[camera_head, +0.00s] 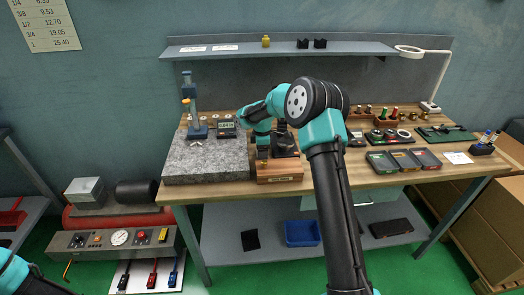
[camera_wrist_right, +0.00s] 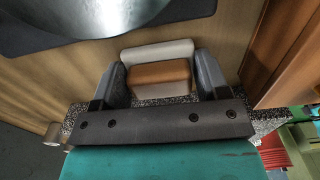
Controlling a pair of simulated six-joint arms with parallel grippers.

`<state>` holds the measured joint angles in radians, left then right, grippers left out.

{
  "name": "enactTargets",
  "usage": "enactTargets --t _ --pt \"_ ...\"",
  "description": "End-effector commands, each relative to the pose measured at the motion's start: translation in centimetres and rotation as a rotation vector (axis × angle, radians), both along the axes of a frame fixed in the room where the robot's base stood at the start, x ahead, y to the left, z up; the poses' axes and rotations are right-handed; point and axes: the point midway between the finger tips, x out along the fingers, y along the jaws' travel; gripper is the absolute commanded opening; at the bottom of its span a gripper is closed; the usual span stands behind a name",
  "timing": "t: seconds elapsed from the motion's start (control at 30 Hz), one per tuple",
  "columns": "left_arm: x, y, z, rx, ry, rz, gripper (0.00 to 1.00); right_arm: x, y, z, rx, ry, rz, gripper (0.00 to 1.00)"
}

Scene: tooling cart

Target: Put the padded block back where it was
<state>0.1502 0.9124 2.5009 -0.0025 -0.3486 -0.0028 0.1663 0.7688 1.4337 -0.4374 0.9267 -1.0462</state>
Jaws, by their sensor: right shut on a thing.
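My right gripper (camera_wrist_right: 160,78) is shut on the padded block (camera_wrist_right: 160,72), which has a tan middle band between paler cream faces, one finger at each side. In the head view my right gripper (camera_head: 262,153) points down near the right edge of the granite plate (camera_head: 205,165), beside a wooden stand. The padded block cannot be made out there. In the right wrist view, speckled granite shows around the block's near end; whether they touch is unclear. Of my left arm only a link shows at the lower left; its gripper is out of view.
The wooden stand (camera_head: 280,174) is close to the right gripper, and a wooden piece (camera_wrist_right: 285,55) edges the wrist view. A height gauge (camera_head: 190,105) and a digital display (camera_head: 227,125) stand at the granite's back. Three trays (camera_head: 403,160) lie right of my forearm.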

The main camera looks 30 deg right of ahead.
Motion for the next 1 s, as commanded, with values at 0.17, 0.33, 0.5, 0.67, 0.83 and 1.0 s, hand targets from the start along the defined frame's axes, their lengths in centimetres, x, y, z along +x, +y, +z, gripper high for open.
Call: enactTargets --t 0.17,0.33,0.5,0.67,0.83,1.0 --pt "0.0 0.0 0.0 0.0 0.0 0.0 0.43 0.0 0.0 -0.1 0.0 0.0 0.0 0.46" --pt "0.0 0.0 0.0 0.0 0.0 0.0 0.43 0.0 0.0 -0.3 0.0 0.0 0.0 0.77" --pt "0.0 0.0 0.0 0.0 0.0 0.0 0.43 0.0 0.0 -0.3 0.0 0.0 0.0 0.93" --pt "0.0 0.0 0.0 0.0 0.0 0.0 0.43 0.0 0.0 -0.3 0.0 0.0 0.0 0.94" --pt "0.0 0.0 0.0 0.0 0.0 0.0 0.43 0.0 0.0 0.0 0.0 -0.001 0.0 0.94" --pt "0.0 0.0 0.0 0.0 0.0 0.0 0.43 0.1 0.0 1.4 0.0 -0.002 -0.001 0.94"
